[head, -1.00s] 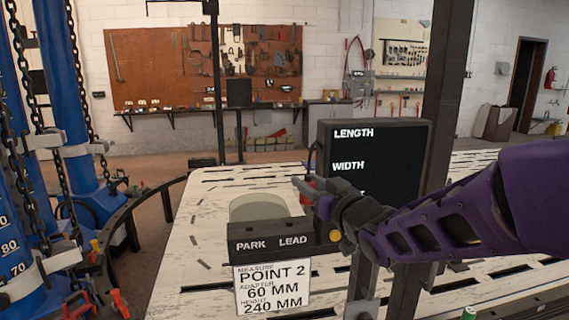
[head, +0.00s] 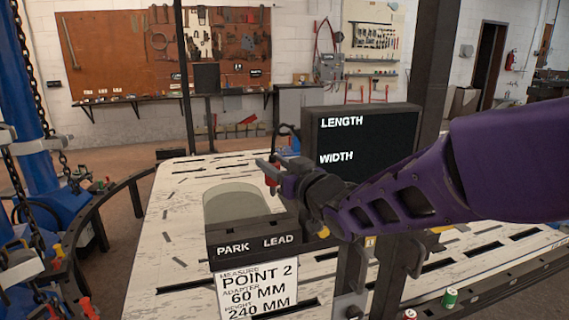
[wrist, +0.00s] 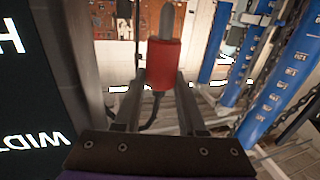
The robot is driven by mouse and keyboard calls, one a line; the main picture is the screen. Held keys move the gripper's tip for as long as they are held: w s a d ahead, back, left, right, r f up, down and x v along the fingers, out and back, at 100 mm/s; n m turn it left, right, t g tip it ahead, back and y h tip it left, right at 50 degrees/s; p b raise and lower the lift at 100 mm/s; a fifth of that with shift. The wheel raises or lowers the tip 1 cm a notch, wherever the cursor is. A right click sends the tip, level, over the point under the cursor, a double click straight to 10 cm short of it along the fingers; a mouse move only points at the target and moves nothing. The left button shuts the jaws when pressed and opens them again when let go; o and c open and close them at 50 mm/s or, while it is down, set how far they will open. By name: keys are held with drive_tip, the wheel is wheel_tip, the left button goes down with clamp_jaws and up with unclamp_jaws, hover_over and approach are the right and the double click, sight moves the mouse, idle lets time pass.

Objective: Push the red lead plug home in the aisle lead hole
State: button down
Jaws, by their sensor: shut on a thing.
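My gripper (head: 276,170) is shut on the red lead plug (head: 272,174), which it holds in the air above and behind the dark box marked PARK and LEAD (head: 222,251). In the wrist view, the red plug (wrist: 165,66) is upright between the two fingers (wrist: 161,84), with a grey tip at its top and a dark cable below. In the head view, a dark cable loops up behind the plug. I cannot make out the aisle lead hole in either view.
A dark screen reading LENGTH and WIDTH (head: 395,140) stands close by my arm. A measuring card (head: 257,287) hangs on the box front. Blue posts with chains (head: 38,150) stand at the left. The slotted white bench is mostly clear.

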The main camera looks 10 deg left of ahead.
sight(274, 189)
drive_tip(key=shift+f+b, duration=2.65)
drive_tip(key=shift+f, duration=0.25)
drive_tip(key=shift+f+b, duration=0.65)
drive_tip(key=shift+f, duration=1.4)
drive_tip(key=shift+c, duration=2)
unclamp_jaws()
drive_tip(key=shift+s+d, duration=0.15)
drive_tip(key=shift+s, duration=0.05)
